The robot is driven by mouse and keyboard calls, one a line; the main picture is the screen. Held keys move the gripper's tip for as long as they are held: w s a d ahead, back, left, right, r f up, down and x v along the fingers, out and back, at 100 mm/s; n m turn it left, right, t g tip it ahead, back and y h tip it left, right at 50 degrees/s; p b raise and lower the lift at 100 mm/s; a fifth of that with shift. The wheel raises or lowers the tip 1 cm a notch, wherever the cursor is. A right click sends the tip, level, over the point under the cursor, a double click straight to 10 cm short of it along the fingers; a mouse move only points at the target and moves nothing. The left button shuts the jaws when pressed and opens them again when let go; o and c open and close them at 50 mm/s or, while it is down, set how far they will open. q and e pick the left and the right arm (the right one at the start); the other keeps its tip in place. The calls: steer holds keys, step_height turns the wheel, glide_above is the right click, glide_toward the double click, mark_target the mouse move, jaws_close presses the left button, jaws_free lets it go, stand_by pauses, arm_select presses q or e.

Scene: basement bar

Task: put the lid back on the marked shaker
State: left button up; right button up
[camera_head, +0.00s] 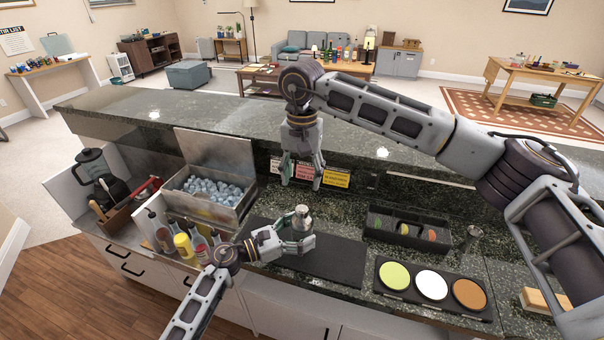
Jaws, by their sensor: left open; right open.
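A small silver metal shaker (302,216) stands upright at the back edge of the dark bar mat (338,262). Its top is narrower, like a cap; I cannot tell whether this is the lid, and no mark can be made out. My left gripper (303,240) is open at the shaker, its fingers pointing right and overlapping the shaker's lower part; I cannot tell whether they touch it. My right gripper (302,182) is open and empty, pointing down above and behind the shaker. No separate lid can be made out.
An ice bin (235,202) and several bottles (183,245) stand to the left. A black garnish tray (387,238), a metal jigger (473,234) and a holder with green, white and brown discs (409,296) are to the right. Small signs (337,177) line the raised counter's wall.

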arm_select(q)
steer(key=shift+v, duration=5.9)
